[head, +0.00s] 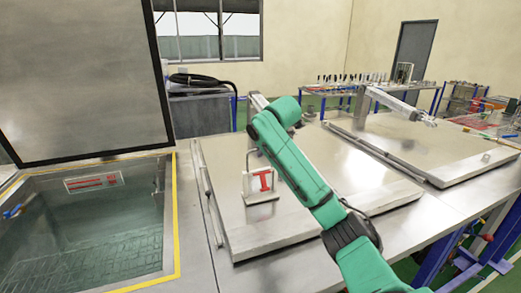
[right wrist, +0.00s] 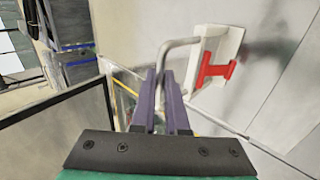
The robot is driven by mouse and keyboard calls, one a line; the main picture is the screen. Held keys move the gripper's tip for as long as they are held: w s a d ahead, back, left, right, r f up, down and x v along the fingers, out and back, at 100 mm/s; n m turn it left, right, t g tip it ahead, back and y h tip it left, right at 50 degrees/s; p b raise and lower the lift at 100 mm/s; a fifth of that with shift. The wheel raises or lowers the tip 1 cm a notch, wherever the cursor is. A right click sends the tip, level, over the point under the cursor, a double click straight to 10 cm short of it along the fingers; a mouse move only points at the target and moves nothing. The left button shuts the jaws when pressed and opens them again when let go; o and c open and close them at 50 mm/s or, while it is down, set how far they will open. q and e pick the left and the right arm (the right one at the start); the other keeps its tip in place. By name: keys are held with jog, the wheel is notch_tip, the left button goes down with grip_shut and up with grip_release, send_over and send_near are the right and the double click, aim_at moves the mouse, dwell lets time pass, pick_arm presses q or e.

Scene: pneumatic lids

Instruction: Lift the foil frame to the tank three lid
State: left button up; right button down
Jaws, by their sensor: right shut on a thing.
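The foil frame (head: 250,184) is a pale plate with a red I-shaped piece and a thin grey bar handle. In the head view it is upright over the front left part of the middle closed lid (head: 330,185); I cannot tell whether it touches the lid. In the right wrist view the frame (right wrist: 234,48) is just beyond my purple right fingers (right wrist: 167,82), which are shut on its bar handle. My green right arm reaches over the middle lid and hides part of the handle and the fingertips in the head view. My left gripper is not in view.
At left, an open tank (head: 100,225) with greenish liquid lies below a raised lid (head: 85,75). Another closed lid (head: 430,150) is at right, with a pale arm-like part (head: 400,105) over it. A bench with tools (head: 370,82) stands behind. The right side of the middle lid is clear.

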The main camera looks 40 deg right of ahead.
jog(key=shift+f, duration=0.1)
jog(key=c, duration=0.8)
grip_release()
jog(key=shift+c, duration=0.2)
jog(key=v, duration=1.5)
notch_tip(320, 180, up, 12)
jog(key=p, duration=1.2)
jog(key=shift+w+f, duration=0.1)
jog(key=shift+f, duration=0.1)
